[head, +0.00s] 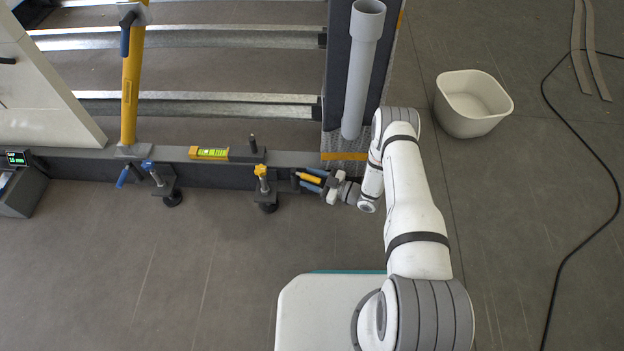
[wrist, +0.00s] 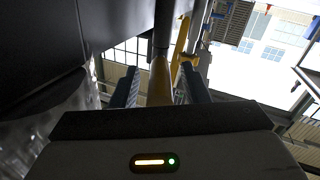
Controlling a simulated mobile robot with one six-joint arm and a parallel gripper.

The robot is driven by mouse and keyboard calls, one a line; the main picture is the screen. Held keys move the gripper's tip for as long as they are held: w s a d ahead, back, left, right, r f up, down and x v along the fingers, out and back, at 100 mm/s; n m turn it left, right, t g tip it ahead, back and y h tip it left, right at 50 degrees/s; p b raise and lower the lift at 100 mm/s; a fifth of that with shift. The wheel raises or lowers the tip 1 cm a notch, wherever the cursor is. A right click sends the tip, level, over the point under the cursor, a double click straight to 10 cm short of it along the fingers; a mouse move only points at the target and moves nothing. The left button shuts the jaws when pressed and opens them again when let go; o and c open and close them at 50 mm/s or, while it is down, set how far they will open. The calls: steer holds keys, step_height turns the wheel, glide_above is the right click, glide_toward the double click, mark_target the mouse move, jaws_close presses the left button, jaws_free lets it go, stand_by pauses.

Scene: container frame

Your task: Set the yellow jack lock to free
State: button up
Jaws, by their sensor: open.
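The yellow jack (head: 265,188) stands upright at the front of the dark frame beam, with a yellow top and a round black foot. To its right, a yellow handle (head: 308,177) sticks out from the beam. It also shows in the wrist view as a thick yellow bar (wrist: 160,82). My gripper (head: 309,180) is open, with its blue fingers on either side of this handle. In the wrist view my gripper (wrist: 159,88) has the handle between its fingers, apparently without closing on it. The handle's pivot is partly hidden by the fingers.
A blue-topped jack (head: 158,180) and a blue handle (head: 122,175) are farther left along the beam (head: 225,175). A spirit level (head: 210,153) lies on the beam. A grey pipe (head: 362,70) stands behind my gripper. A white bin (head: 472,103) is at right. The front floor is clear.

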steer(key=shift+c, duration=0.3)
jaws_close()
stand_by(0.3)
